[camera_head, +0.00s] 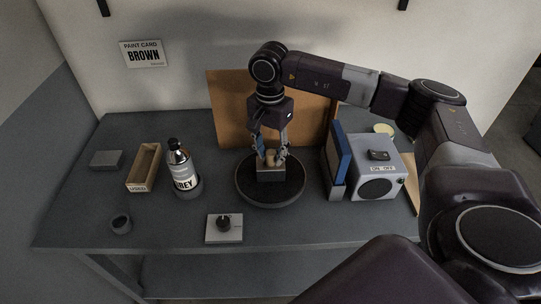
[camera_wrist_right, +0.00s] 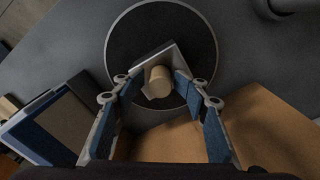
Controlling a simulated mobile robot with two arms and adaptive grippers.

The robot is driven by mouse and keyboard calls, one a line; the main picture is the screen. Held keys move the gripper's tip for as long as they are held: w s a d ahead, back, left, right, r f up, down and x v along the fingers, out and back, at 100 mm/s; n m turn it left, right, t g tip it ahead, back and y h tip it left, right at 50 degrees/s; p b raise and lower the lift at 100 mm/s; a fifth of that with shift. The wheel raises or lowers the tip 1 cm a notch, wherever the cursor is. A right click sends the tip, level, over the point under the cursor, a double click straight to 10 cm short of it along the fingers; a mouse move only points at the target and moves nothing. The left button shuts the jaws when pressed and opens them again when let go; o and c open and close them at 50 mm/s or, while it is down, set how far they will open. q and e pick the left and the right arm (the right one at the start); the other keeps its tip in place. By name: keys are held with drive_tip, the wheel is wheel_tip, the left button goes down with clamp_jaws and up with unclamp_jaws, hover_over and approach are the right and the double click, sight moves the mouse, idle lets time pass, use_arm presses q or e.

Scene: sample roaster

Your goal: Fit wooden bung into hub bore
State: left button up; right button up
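The wooden bung (camera_head: 270,157) is a short light-brown cylinder, and it also shows in the right wrist view (camera_wrist_right: 160,82). It stands up from a grey block-shaped hub (camera_head: 271,175) on a round dark turntable (camera_head: 243,193). I cannot tell how deep the bung sits in the bore. My right gripper (camera_head: 270,152) points down over the hub, with a fingertip on either side of the bung. In the right wrist view the fingers (camera_wrist_right: 154,86) are apart, with gaps beside the bung. My left gripper is not in view.
A plate with a dark knob (camera_head: 224,229) lies in front. A brown board (camera_head: 228,110) stands behind.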

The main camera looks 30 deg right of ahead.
wheel_tip(320, 180, up, 11)
drive_tip(key=b, duration=0.2)
idle(0.6)
